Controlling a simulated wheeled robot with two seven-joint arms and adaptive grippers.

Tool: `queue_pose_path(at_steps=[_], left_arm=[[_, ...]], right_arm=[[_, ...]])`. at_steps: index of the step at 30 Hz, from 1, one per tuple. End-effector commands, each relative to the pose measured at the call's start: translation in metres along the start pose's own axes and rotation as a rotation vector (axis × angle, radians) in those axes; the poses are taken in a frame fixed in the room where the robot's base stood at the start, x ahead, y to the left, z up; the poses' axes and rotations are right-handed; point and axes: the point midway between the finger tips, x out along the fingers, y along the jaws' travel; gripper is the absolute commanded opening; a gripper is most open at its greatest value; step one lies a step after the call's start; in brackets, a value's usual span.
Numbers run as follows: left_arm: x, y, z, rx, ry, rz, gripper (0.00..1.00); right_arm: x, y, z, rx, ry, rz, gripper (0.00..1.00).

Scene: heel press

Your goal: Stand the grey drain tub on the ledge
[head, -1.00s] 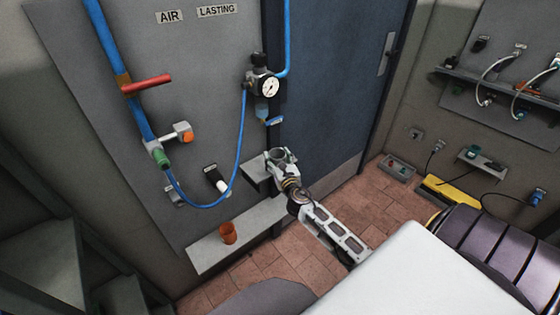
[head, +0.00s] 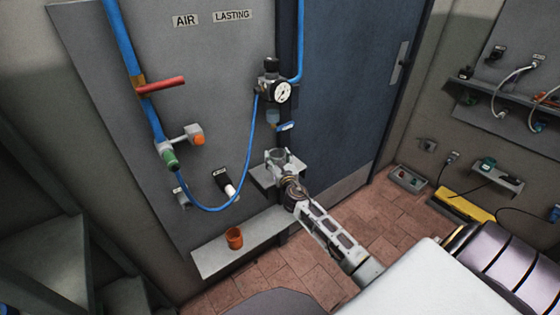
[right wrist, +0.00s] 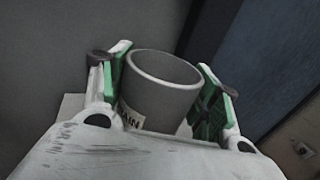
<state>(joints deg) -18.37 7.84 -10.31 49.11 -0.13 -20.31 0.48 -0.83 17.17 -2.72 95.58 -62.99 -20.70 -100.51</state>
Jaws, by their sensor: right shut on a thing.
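The grey drain tub (right wrist: 160,90) is upright in the right wrist view, between the green pads of my right gripper (head: 279,157). A white label with the letters "AIN" shows on its side. In the head view the grey drain tub (head: 283,156) shows only partly between the fingers. My right gripper is shut on it, over the small grey ledge (head: 262,176) on the wall, below the gauge. I cannot tell whether the tub's base touches the ledge, as the gripper hides it. My left gripper is not in view.
A regulator with a round gauge (head: 281,92) and a blue drain lever (head: 286,127) hang above the ledge. A blue hose (head: 248,150) loops to the left. A lower shelf (head: 215,256) holds an orange-brown cup (head: 234,238). A blue door (head: 345,80) stands to the right.

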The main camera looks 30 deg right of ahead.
Motion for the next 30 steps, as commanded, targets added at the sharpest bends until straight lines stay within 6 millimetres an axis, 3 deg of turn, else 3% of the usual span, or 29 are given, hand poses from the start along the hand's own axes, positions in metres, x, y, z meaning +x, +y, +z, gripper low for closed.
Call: queue_pose_path(at_steps=[12, 30], left_arm=[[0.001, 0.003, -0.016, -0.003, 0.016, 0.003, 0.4], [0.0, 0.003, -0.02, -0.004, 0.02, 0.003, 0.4]], right_arm=[[0.021, 0.007, -0.003, -0.001, 0.0, 0.0, 0.41], [0.024, 0.009, -0.003, 0.0, -0.001, 0.0, 0.41]])
